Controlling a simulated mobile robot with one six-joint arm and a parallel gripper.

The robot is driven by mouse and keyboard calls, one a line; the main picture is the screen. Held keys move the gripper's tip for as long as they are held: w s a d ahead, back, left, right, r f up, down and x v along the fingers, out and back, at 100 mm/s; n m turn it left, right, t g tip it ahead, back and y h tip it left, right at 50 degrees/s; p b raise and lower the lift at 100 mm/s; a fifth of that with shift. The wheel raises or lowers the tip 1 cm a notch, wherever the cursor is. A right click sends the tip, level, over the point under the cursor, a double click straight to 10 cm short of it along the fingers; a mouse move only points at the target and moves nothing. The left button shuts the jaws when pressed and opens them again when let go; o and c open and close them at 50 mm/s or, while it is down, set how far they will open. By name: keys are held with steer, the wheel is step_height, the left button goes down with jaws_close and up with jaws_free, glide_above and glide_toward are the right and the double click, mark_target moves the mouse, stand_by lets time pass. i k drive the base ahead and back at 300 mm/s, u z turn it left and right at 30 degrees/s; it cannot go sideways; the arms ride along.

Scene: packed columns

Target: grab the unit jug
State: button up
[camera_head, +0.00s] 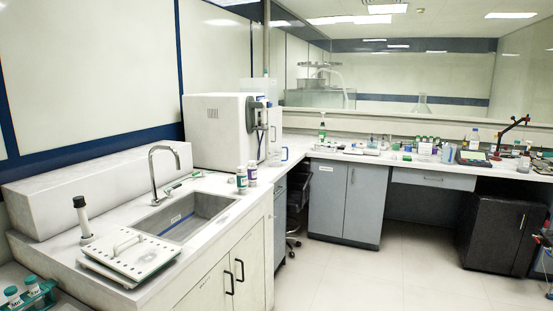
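A pale, see-through vessel (275,153) with what looks like a blue handle on its right side stands on the counter, just right of the white boxy unit (222,130). It is small in the view, and I cannot tell for sure that it is the unit jug. The unit has a dark-trimmed front with a dispensing part (257,116) on its right side. My gripper is not in view.
Two capped bottles (241,180) stand on the counter between sink (190,215) and vessel. A curved faucet (160,170) rises behind the sink. A lidded metal tray (130,256) is at near left. The back bench (400,158) is cluttered; the floor (370,275) is clear.

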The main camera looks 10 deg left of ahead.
mark_target(274, 151)
steer(key=z, duration=0.85)
steer(key=i, duration=4.05)
steer(key=z, duration=0.05)
